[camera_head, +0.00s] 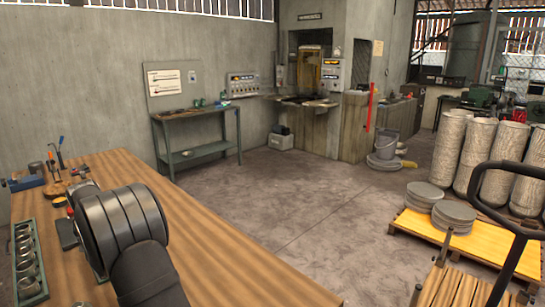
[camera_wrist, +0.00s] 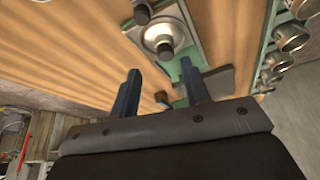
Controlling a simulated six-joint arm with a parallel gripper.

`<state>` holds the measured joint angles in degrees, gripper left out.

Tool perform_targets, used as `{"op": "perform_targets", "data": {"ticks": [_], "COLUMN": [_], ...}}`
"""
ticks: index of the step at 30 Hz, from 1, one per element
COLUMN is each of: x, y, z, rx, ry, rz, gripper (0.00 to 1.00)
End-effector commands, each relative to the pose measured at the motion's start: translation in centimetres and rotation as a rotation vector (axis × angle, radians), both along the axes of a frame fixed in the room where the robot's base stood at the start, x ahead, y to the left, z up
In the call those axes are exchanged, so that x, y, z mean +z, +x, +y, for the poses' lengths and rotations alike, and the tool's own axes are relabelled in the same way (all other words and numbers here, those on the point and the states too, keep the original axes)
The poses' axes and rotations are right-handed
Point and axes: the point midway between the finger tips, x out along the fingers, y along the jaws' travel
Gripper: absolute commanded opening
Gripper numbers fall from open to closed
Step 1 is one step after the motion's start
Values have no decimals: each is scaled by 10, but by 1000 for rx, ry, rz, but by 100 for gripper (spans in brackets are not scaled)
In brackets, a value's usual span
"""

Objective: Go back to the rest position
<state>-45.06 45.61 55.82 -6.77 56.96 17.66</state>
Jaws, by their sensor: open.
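My gripper (camera_wrist: 160,88) shows in the wrist view with its two dark blue fingers spread apart and nothing held between them. It hangs over the wooden workbench (camera_head: 225,275). In the camera_head view my dark arm covers the left part of the bench and hides most of the gripper. Past the fingertips in the wrist view is a round metal piece with a dark centre (camera_wrist: 165,40) on a pale and green base. A small brown object (camera_wrist: 162,100) shows lower down between the fingers; I cannot tell what it is.
A green rack of metal cups (camera_head: 27,262) stands at the bench's left edge, also in the wrist view (camera_wrist: 290,38). A blue box (camera_head: 25,182) and small tools (camera_head: 57,152) lie at the far left. The bench's right side is clear. A side table (camera_head: 190,114) stands by the wall.

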Motion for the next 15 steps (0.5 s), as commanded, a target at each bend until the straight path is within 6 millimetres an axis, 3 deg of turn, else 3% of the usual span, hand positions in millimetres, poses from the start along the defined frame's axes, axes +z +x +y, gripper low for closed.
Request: {"op": "perform_targets", "data": {"ticks": [11, 15], "x": [72, 55], "y": [-26, -25], "z": [-14, -26], "rx": [0, -84], "ry": [3, 48], "rz": [-3, 92], "gripper": [43, 43]}}
